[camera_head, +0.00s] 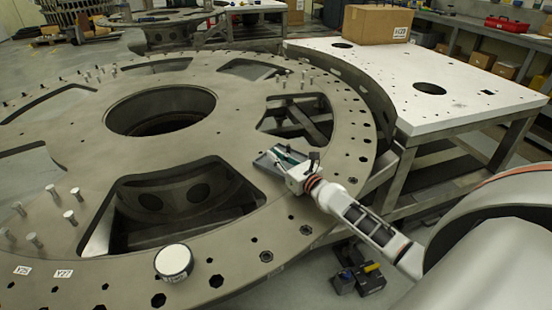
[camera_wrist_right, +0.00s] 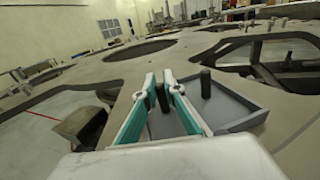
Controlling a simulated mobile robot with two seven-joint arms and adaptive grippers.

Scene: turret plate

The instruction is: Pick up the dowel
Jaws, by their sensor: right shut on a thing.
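My right gripper (camera_head: 287,158) reaches over the large round metal plate (camera_head: 235,185) from the right. In the wrist view its green-lined fingers (camera_wrist_right: 163,88) are shut on a dark upright dowel (camera_wrist_right: 163,98) between their tips. A second dark dowel (camera_wrist_right: 206,82) stands just right of the fingers, apart from them, in a shallow grey tray (camera_wrist_right: 240,103). The tray (camera_head: 263,163) also shows partly beside the gripper in the head view. Whether the held dowel touches the tray is hidden by the fingers. My left gripper is out of view.
The plate has large cut-outs and several upright silver pins (camera_head: 70,217). A white round-topped cylinder (camera_head: 174,262) stands near its front edge. A white side table (camera_head: 460,95) bears a cardboard box (camera_head: 378,24). Dark items (camera_head: 357,273) lie on the floor below.

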